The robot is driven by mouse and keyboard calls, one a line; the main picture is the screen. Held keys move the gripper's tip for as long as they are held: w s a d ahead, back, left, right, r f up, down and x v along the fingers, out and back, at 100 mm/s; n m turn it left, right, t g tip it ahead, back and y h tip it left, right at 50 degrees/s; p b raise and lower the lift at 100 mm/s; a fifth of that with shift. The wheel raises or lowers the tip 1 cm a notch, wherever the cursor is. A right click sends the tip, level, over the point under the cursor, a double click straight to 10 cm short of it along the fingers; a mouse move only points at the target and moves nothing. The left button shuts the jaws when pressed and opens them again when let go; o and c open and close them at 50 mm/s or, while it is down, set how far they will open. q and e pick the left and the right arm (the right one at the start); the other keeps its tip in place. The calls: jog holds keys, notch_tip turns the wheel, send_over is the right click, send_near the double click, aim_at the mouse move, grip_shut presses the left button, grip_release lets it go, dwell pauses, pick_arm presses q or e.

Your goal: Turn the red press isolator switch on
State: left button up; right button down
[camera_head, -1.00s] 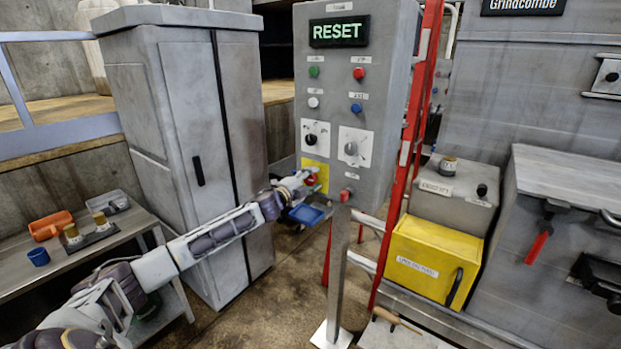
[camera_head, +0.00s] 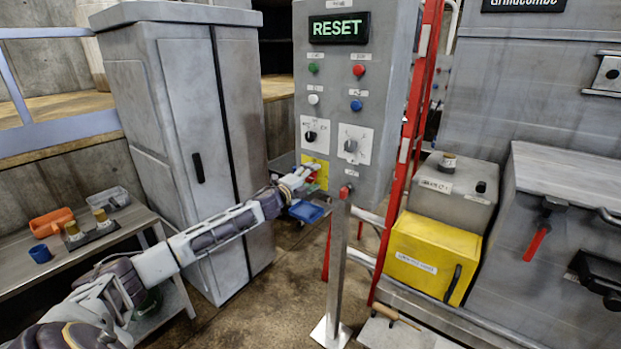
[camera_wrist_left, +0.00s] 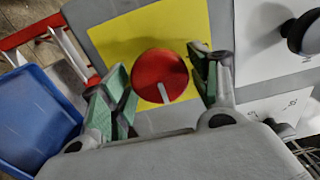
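The red press isolator switch (camera_wrist_left: 160,76) is a round red knob with a pale bar mark, on a yellow plate (camera_wrist_left: 118,40) low on the grey control panel (camera_head: 335,95). In the wrist view the bar slants slightly, near vertical in the picture. My left gripper (camera_wrist_left: 158,88) is open, with its green-padded fingers on either side of the knob. Whether the pads touch it cannot be told. In the head view my left gripper (camera_head: 308,174) is at the yellow plate and hides most of the knob. My right gripper is out of view.
The panel shows a lit RESET display (camera_head: 339,28), coloured buttons, a black knob (camera_head: 310,136) and a grey knob (camera_head: 350,146). A red button (camera_head: 346,191) sits below right. A blue tray (camera_head: 306,211) is just under my gripper. A grey cabinet (camera_head: 170,130) stands left.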

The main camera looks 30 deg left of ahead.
pick_arm(q)
jog(key=shift+s+a, duration=0.1)
jog(key=shift+s, duration=0.1)
dwell(0.4)
jog(key=s, duration=1.1)
jog(key=shift+s+a, duration=0.25)
jog(key=shift+a, duration=0.15)
dwell(1.1)
dwell(0.5)
jog(key=shift+n, duration=0.4)
